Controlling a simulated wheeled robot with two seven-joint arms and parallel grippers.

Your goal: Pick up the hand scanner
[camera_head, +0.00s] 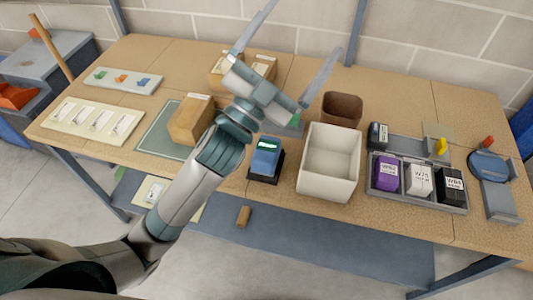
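A blue device with a lit green-and-white face (266,150) sits upright in a dark base near the table's front edge; it may be the hand scanner, but I cannot tell for certain. My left gripper (305,28) reaches over the table from the lower left. Its two long fingers are spread wide with nothing between them, pointing toward the back wall, beyond the blue device. My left wrist hides part of the table behind the device, where a grey-blue item (293,128) partly shows. My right gripper is not in view.
A white bin (331,160) stands right of the blue device, with a brown bin (343,107) behind. A cardboard box (190,121) rests on a green mat (152,143) at left. A grey tray (407,193) holds purple, white and black boxes.

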